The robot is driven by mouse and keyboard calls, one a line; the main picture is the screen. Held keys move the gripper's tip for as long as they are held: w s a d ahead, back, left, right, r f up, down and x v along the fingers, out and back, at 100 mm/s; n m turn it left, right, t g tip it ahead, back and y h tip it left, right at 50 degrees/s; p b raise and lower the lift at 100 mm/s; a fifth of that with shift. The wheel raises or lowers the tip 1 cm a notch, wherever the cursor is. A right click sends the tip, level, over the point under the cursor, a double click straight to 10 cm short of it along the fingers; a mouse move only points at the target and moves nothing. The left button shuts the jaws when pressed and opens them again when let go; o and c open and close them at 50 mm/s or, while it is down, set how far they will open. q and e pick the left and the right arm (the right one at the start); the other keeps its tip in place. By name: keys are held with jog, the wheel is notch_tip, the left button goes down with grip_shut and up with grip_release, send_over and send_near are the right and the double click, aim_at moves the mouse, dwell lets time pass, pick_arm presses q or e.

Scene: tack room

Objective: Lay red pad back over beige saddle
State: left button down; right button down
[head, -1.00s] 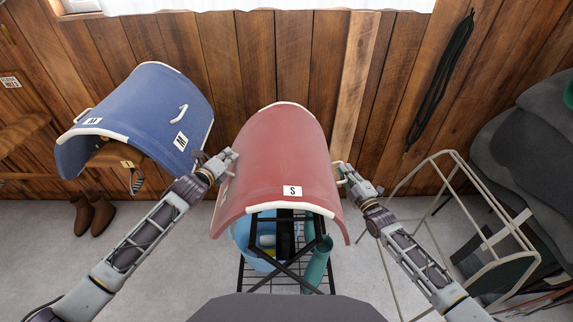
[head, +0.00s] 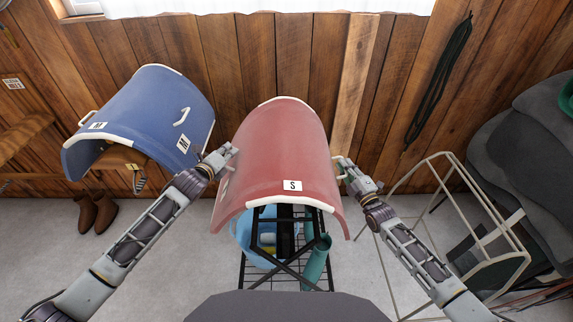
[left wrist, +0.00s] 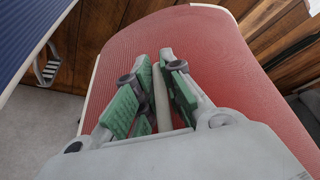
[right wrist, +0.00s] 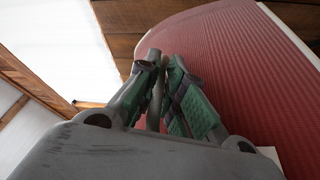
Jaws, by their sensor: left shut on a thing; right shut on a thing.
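The red pad (head: 283,150) is a curved, arched sheet with pale trim and a white S label, in the middle of the head view. My left gripper (head: 227,155) is shut on a pale handle (left wrist: 161,95) on its left side. My right gripper (head: 340,170) is shut on the handle (right wrist: 154,90) on its right side. The pad hangs above a black wire rack (head: 300,270). I cannot make out a beige saddle beneath the red pad; the pad hides what is there. A tan saddle (head: 122,156) shows under the blue pad at the left.
The blue pad (head: 150,115), labelled M, lies arched at the left, close to my left arm. A light blue bucket (head: 250,235) and a teal tube (head: 317,262) are under the red pad. A pale metal frame (head: 480,200) stands right. Brown boots (head: 97,210) stand left. A plank wall is behind.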

pick_arm(q)
jog(key=shift+r+p, duration=0.5)
jog(key=shift+r, duration=0.15)
pick_arm(e)
jog(key=shift+r, duration=0.7)
pick_arm(q)
jog(key=shift+r, duration=0.25)
pick_arm(e)
jog(key=shift+r, duration=0.25)
